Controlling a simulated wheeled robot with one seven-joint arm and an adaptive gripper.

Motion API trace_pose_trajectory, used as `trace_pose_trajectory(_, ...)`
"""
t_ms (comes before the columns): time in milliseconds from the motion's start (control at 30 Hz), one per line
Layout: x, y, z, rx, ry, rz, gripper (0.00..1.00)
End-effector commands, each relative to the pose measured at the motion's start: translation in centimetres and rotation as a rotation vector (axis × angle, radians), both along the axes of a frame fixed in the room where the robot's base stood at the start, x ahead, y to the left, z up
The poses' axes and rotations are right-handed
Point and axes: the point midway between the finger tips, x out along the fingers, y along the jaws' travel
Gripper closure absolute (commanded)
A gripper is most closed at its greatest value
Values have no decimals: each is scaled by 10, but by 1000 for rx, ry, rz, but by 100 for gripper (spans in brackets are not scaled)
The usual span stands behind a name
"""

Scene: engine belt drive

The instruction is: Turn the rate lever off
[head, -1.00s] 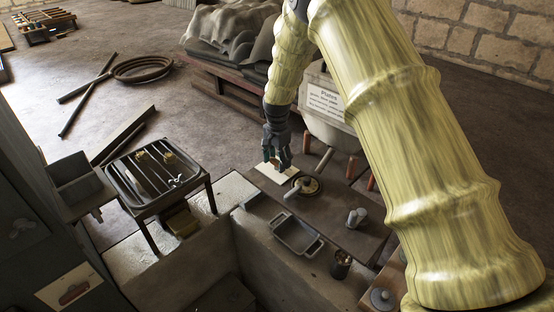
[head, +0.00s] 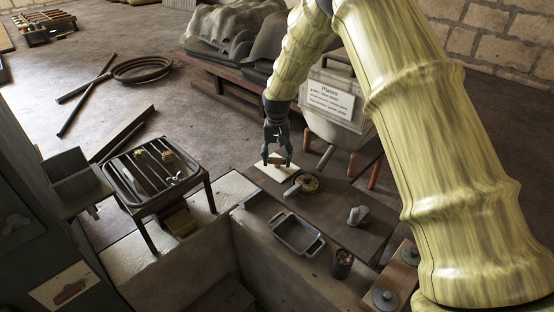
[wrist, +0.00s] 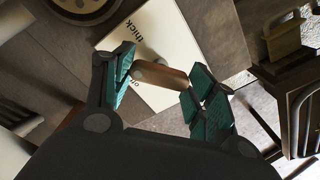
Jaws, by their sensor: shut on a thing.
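My gripper (head: 277,161) is at the far end of the dark worktop, over a white card (head: 272,173). Its fingers are closed on a small brown bar-shaped handle (head: 275,160). In the wrist view the handle (wrist: 160,76) lies across between the green finger pads, with a paler rounded piece at its left end. The card (wrist: 168,33) under it reads "thick". The handle may be that of the rate lever; its mounting is hidden. A brass dial with a grey arm (head: 306,183) is just right of the card.
A grey metal fitting (head: 357,215) stands farther right on the worktop. A grey tray (head: 298,234) is in front. A slatted rack (head: 151,178) is at left.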

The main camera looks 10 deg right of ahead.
Motion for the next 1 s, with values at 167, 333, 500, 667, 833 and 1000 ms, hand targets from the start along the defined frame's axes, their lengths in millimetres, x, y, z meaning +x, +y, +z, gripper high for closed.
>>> trace_pose_trajectory(167,5,-1,7,0,-15,167,67)
trace_pose_trajectory(333,6,-1,7,0,-15,328,67)
trace_pose_trajectory(500,6,-1,8,-1,-15,487,67)
trace_pose_trajectory(667,6,-1,8,-1,-16,624,67)
trace_pose_trajectory(833,6,-1,8,-2,-17,742,67)
trace_pose_trajectory(1000,7,-1,9,-3,-17,827,67)
